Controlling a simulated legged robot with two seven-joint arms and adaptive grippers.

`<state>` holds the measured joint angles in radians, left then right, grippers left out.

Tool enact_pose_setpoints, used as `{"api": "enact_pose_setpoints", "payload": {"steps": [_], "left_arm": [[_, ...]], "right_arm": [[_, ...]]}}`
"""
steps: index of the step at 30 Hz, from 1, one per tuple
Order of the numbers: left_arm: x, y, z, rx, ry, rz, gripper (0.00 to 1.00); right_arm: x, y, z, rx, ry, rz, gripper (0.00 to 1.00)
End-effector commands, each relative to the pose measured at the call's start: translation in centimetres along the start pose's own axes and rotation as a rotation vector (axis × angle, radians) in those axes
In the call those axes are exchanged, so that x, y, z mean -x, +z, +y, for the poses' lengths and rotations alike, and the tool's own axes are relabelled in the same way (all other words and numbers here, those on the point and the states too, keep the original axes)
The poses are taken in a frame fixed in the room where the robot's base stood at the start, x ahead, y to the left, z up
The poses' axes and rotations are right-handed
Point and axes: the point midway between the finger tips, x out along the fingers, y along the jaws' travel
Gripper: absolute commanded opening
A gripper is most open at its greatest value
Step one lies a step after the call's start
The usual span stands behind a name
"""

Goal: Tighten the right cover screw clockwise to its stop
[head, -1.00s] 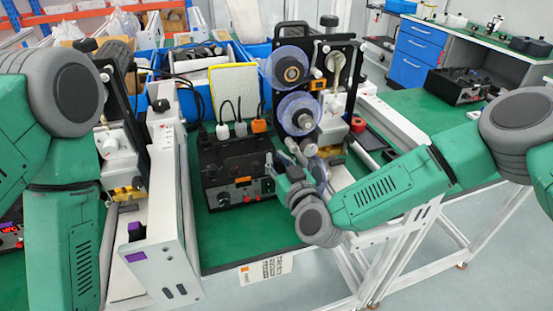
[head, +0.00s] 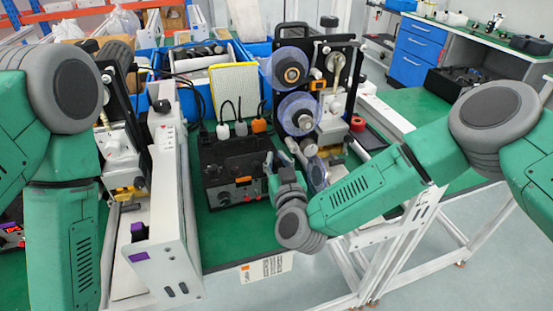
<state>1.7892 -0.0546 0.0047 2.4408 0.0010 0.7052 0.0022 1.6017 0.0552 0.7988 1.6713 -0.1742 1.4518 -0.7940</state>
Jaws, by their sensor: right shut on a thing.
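The coder machine (head: 322,48), with a black frame and blue-clear reels (head: 290,66), stands on the green bench right of centre. My right gripper (head: 279,162) is at its lower left, close to the right side of a black control box. It is shut on a small part, which I take to be the right cover screw. The fingers hide the screw, so its seating and turn cannot be told. My left arm hangs at the left edge and its gripper is out of the frame.
The black control box (head: 215,172) with knobs and cables stands just left of my right gripper. A white conveyor rail (head: 165,225) and another coder are farther left. Blue bins (head: 186,100) stand behind. The green bench top (head: 238,235) in front is clear.

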Motion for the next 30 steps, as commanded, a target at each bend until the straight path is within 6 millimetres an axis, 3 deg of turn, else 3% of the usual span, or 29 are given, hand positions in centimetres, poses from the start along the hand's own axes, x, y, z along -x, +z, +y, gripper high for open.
{"api": "enact_pose_setpoints", "payload": {"steps": [14,15,17,30], "left_arm": [[0.00,0.01,0.00,0.000,0.000,0.000,0.36],[0.00,0.01,0.00,0.000,0.000,0.000,0.36],[0.00,0.01,0.00,0.000,0.000,0.000,0.36],[0.09,0.27,0.01,0.000,0.000,0.002,0.36]], "right_arm": [[-0.02,-0.05,-0.01,-0.001,0.000,0.001,0.00],[-0.02,-0.05,-0.01,-0.001,0.000,0.001,0.17],[-0.02,-0.05,-0.01,-0.001,0.000,0.001,0.38],[0.83,0.02,-0.08,0.000,-0.003,-0.001,0.39]]}}
